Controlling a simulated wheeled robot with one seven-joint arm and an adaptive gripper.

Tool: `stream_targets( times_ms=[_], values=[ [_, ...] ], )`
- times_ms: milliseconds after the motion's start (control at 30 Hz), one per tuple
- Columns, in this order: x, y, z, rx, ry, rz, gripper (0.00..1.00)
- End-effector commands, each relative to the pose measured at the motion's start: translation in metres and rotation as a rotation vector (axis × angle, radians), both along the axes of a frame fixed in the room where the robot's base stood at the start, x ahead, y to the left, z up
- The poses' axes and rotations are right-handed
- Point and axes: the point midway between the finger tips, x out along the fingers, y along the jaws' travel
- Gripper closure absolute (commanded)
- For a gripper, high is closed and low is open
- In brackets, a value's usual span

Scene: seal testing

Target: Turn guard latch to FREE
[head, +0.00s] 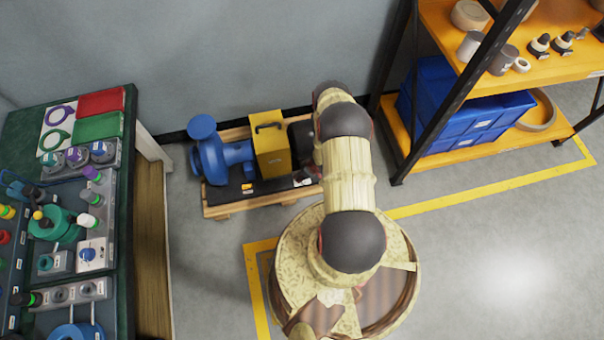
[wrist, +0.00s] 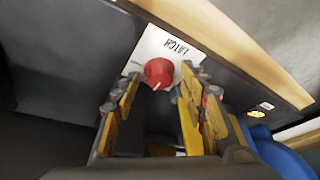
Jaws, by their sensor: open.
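A pale pointer mark shows on the knob; no FREE marking can be read. My gripper (wrist: 162,90) is open, with one yellow-padded finger on each side of the knob. Whether the fingers touch it cannot be told. In the head view, the yellow guard (head: 270,145) stands on the pump's black base (head: 240,191). My arm hides my gripper there and covers the right end of the pump set.
The blue pump (head: 222,157) and its base stand on a wooden pallet (head: 222,210) by the wall. A bench (head: 124,215) with several fittings is at left. A shelf rack (head: 425,157) with blue bins (head: 440,100) is at right. The floor at lower right is clear.

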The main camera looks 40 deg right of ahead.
Motion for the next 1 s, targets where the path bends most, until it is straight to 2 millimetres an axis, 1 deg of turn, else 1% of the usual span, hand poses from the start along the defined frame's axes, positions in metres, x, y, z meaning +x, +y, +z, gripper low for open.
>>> stream_targets(
  times_ms=[167,900,1000],
  values=[
    [0.0004,-0.0003,0.0008,0.000,-0.001,0.001,0.58],
    [0.0003,-0.0002,0.0008,0.000,-0.001,0.001,1.00],
    [0.0003,-0.0001,0.0008,-0.001,-0.001,0.000,1.00]
  ],
)
